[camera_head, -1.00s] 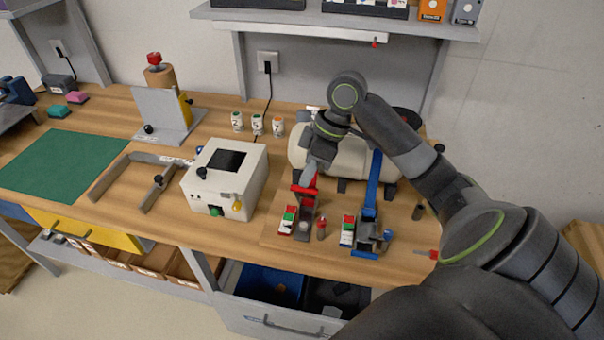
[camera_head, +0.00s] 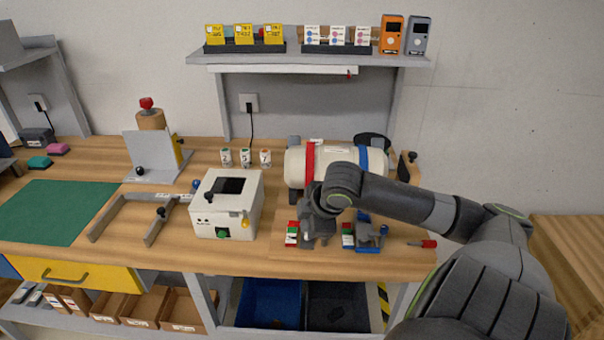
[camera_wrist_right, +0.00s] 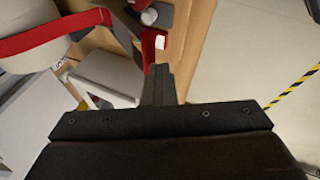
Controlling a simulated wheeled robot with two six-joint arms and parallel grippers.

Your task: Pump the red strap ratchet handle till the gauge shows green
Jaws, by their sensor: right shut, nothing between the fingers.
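The red strap (camera_head: 310,162) runs over a cream tank (camera_head: 333,168); it also shows in the right wrist view (camera_wrist_right: 50,36). In the head view my right gripper (camera_head: 318,236) is low over the bench and hides most of the red ratchet. In the wrist view its fingers (camera_wrist_right: 161,78) are shut and empty, with their tips close to the red ratchet handle (camera_wrist_right: 149,48). I cannot tell whether they touch. The gauge block (camera_head: 292,234) beside the ratchet has green, white and red bands; its reading is too small to tell. My left gripper is not in view.
A blue ratchet (camera_head: 367,236) with its own gauge block (camera_head: 348,236) stands just right. A white box (camera_head: 226,205) stands to the left. A red-handled tool (camera_head: 427,244) lies at the right. A shelf (camera_head: 320,58) hangs above the tank.

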